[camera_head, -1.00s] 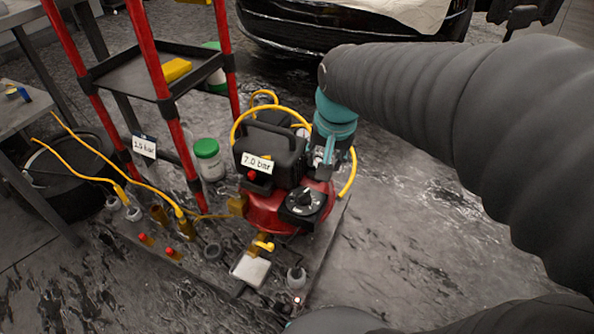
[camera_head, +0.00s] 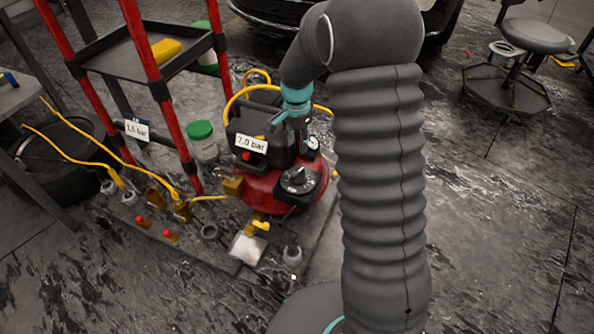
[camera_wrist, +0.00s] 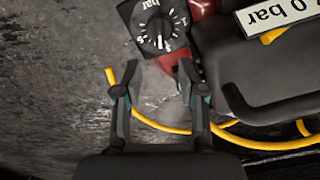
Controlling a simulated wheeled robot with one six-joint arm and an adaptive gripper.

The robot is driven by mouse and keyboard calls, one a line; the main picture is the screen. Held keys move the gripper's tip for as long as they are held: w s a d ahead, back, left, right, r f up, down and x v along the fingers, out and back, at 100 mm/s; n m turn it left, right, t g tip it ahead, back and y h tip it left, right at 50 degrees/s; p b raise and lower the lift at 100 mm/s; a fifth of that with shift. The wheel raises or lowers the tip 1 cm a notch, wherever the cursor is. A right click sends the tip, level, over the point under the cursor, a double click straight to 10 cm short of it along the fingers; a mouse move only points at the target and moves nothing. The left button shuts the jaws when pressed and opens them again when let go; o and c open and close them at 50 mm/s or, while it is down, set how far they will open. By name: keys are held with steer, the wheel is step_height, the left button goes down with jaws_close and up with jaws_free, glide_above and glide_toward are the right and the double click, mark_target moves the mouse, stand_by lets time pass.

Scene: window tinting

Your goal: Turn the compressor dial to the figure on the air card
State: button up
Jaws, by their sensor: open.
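The dial (camera_head: 297,178) is a round black knob with a pale pointer on a dark square plate, on the front of the red compressor (camera_head: 262,187). In the wrist view the dial (camera_wrist: 158,31) lies at the top, its scale upside down. My gripper (camera_wrist: 153,85) is open and empty, its fingertips apart and short of the dial in that picture. In the head view it hangs over the compressor, partly hidden. A white card reading "7.0 bar" (camera_head: 252,144) is on the compressor's black housing. Another card, reading "1.5 bar" (camera_head: 137,130), hangs on the red-legged rack.
Yellow hose (camera_head: 245,92) loops behind the compressor, close to my gripper. The rack (camera_head: 134,25) stands to the left, with a green-lidded jar (camera_head: 203,141) beside it. Brass fittings and a white pad (camera_head: 247,247) lie in front. Floor at right is open, with a stool (camera_head: 535,37) farther back.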

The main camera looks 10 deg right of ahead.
mark_target(297, 173)
step_height(297, 173, down, 13)
steer(key=shift+f, duration=0.1)
stand_by(0.4)
jaws_close()
